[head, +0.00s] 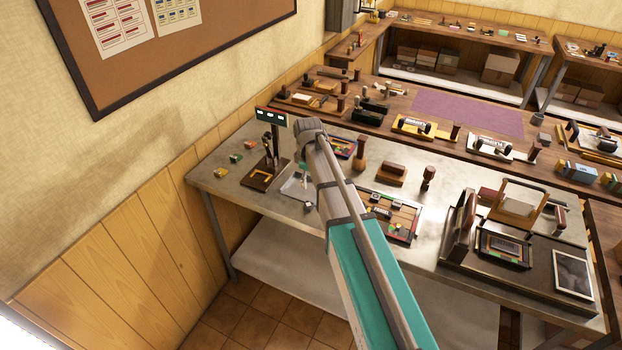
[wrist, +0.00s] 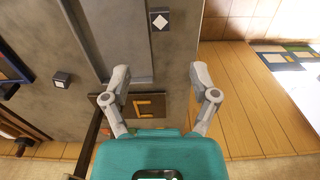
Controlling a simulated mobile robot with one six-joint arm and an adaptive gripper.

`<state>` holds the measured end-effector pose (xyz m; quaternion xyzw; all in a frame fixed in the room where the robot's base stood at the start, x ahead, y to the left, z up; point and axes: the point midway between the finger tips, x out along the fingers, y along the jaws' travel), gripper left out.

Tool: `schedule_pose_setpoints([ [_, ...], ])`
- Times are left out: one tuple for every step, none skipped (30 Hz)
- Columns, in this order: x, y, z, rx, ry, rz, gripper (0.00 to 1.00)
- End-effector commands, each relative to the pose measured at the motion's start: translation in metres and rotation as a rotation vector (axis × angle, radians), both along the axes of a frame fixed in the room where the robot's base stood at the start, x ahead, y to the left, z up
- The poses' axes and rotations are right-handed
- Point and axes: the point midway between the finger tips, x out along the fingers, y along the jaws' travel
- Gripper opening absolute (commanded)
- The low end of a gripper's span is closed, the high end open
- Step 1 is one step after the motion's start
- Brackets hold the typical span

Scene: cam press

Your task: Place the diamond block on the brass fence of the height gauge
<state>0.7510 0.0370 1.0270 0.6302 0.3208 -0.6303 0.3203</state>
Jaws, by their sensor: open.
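The diamond block (wrist: 160,20), a small dark block with a white diamond on its top face, sits at the top of the wrist view. My gripper (wrist: 160,70) is open, with nothing between its fingers; the block lies beyond the fingertips. The brass fence (wrist: 149,106) is a C-shaped strip on the brown base of the height gauge, and shows below the fingertips in the wrist view. In the head view the height gauge (head: 271,150) stands at the left of the steel bench with its fence (head: 262,174) low on it. My arm hides much of the area beside it.
Another small dark block (wrist: 62,80) with a pale top lies left of my gripper in the wrist view. A grey plate (head: 294,188) lies right of the gauge. Several small coloured blocks (head: 236,157) lie left of it. A framed tray (head: 414,232) stands to the right.

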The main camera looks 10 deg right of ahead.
Motion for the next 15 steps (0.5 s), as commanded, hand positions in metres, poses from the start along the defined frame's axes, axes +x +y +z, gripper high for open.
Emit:
schedule_pose_setpoints([
  [0.0000, 0.0001, -0.0001, 0.000, 0.000, 0.000, 0.76],
  [0.0000, 0.0001, -0.0001, 0.000, 0.000, 0.000, 0.76],
  [0.0000, 0.0001, -0.0001, 0.000, 0.000, 0.000, 0.76],
  [0.0000, 0.0001, -0.0001, 0.000, 0.000, 0.000, 0.76],
  [0.0000, 0.0001, -0.0001, 0.000, 0.000, 0.000, 0.76],
  [0.0000, 0.0001, -0.0001, 0.000, 0.000, 0.000, 0.76],
  [-0.0001, 0.0002, -0.0001, 0.000, 0.000, 0.000, 0.76],
  [-0.0001, 0.0002, -0.0001, 0.000, 0.000, 0.000, 0.76],
  [0.0000, 0.0003, -0.0001, 0.000, 0.000, 0.000, 0.76],
  [0.0000, 0.0003, -0.0001, 0.000, 0.000, 0.000, 0.76],
  [-0.0002, 0.0003, -0.0001, 0.000, 0.000, 0.000, 0.76],
  [-0.0009, 0.0001, -0.0001, 0.000, 0.000, -0.002, 0.76],
  [-0.0019, -0.0001, -0.0001, 0.000, 0.000, -0.005, 0.76],
  [-0.0036, -0.0005, -0.0001, 0.000, 0.000, -0.011, 0.76],
  [-0.0070, -0.0011, -0.0001, 0.000, 0.000, -0.022, 0.76],
])
